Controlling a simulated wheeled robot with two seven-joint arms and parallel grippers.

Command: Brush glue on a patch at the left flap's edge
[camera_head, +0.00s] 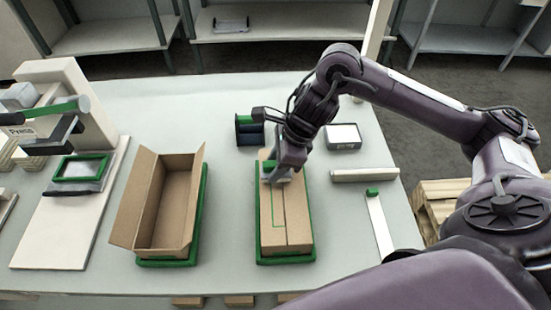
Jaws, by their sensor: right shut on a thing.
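A closed brown carton (297,213) lies in a green-edged tray (286,260) in the middle of the table. Its two top flaps meet at a lengthwise seam. A thin green outline marks a patch (273,210) on the left flap, beside the seam. My right gripper (277,178) reaches down over the carton's far end, shut on a small pale tool (266,169). The gripper hides much of the tool, so I cannot tell whether its tip touches the flap. My left gripper is out of view.
An open, empty carton (165,205) stands in another green-edged tray to the left. A dark blue holder (249,133) and a grey box (343,136) stand behind. A pale bar (364,175) and a green-ended strip (380,226) lie right. A press-like machine (70,100) stands far left.

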